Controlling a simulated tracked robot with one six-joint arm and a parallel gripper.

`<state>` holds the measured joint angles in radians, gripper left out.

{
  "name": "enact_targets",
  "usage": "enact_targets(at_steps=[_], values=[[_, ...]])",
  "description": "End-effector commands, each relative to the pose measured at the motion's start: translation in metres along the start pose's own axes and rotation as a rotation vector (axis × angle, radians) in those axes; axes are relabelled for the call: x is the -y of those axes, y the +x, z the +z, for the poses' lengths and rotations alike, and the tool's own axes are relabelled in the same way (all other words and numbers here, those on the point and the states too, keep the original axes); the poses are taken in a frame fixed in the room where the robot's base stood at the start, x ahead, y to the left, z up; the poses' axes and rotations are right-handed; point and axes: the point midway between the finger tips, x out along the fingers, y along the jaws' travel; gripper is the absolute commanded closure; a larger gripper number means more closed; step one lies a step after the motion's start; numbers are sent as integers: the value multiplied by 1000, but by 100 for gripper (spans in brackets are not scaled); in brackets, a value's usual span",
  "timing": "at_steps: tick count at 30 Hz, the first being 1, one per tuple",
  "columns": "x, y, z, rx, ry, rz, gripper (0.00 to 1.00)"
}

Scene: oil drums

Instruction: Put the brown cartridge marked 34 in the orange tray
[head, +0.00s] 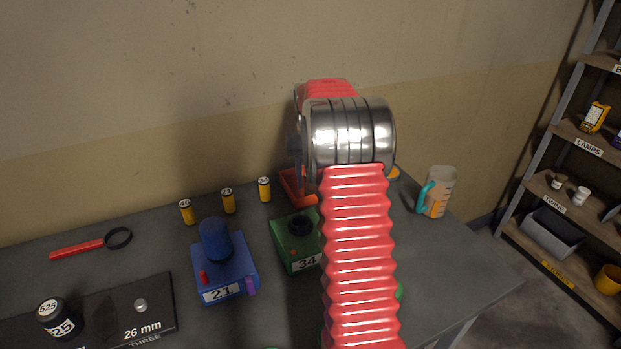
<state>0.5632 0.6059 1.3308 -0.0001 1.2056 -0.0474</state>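The orange tray (290,184) is at the back of the table, partly hidden behind my arm. No brown cartridge marked 34 can be made out. A green box (288,262) labelled 34 stands left of my arm, with a dark round part on top. The arm covers its right side. My gripper's fingers are hidden behind the silver joint of my arm. Only a narrow bluish-grey part shows left of that joint, above the tray. I cannot tell whether the gripper is open or holds anything.
A blue box (226,270) labelled 21 stands left of the green box. Several small yellow cartridges (228,201) stand behind them. The table's right front is clear.

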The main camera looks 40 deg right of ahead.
Motion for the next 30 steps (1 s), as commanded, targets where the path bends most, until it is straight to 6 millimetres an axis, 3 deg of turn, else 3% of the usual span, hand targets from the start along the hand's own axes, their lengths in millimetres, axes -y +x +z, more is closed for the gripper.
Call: enact_targets(at_steps=[14,20,30], values=[[0,-7,-1,-2,0,0,56],[0,-32,-1,-4,0,0,56],[0,-91,-1,-3,0,0,56]])
